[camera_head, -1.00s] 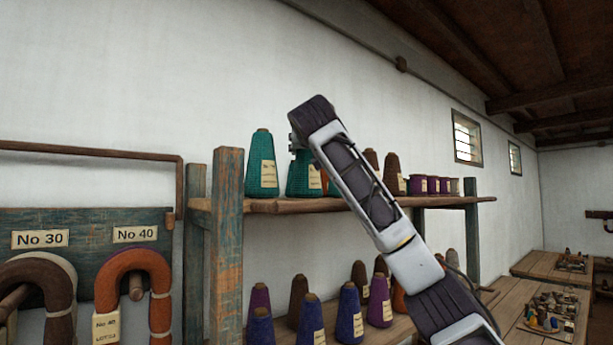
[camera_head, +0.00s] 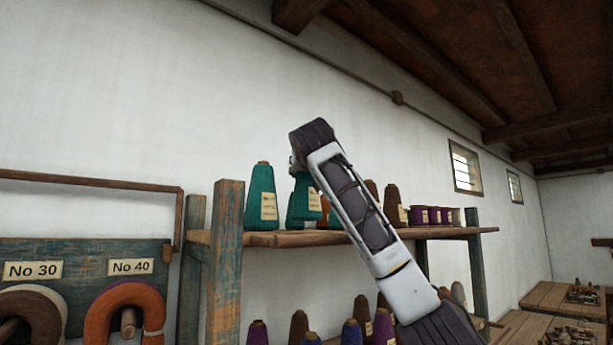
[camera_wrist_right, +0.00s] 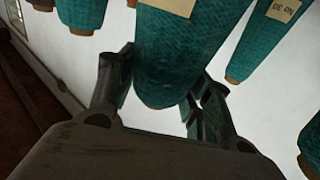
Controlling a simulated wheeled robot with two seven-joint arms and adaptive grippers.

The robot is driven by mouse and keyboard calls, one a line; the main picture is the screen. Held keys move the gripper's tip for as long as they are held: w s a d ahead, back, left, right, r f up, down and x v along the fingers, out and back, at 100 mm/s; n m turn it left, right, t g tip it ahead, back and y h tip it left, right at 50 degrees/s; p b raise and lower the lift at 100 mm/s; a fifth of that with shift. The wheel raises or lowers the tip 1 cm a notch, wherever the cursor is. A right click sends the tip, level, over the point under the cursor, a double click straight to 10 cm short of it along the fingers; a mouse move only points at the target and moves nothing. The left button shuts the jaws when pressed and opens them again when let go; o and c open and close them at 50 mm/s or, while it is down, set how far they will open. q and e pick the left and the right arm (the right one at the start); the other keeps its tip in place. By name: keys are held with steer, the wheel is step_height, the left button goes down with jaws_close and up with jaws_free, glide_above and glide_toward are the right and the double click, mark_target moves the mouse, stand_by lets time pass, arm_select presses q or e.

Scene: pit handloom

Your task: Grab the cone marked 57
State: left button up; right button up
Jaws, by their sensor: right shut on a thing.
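A teal cone (camera_head: 302,204) stands on the upper shelf, partly covered by my right arm. Its label is too small to read in the head view. In the right wrist view this cone (camera_wrist_right: 180,50) sits with its narrow tip between the two fingers of my right gripper (camera_wrist_right: 160,72), which is shut on it. Its label there is cut off by the top edge, so I cannot read its number. In the head view my right gripper (camera_head: 297,165) is mostly hidden behind its wrist. Another teal cone (camera_head: 262,195) stands just to the left. My left gripper is out of view.
The upper shelf (camera_head: 275,240) also carries brown cones (camera_head: 392,205) and small purple spools (camera_head: 420,215) to the right. A teal cone labelled NO 30 (camera_wrist_right: 265,40) is close beside the gripper in the wrist view. More cones stand on the lower shelf.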

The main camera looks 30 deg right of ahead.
steer(key=r+b+v, duration=0.1)
steer(key=b+v, duration=0.5)
steer(key=v, duration=1.2)
steer(key=shift+r, duration=0.1)
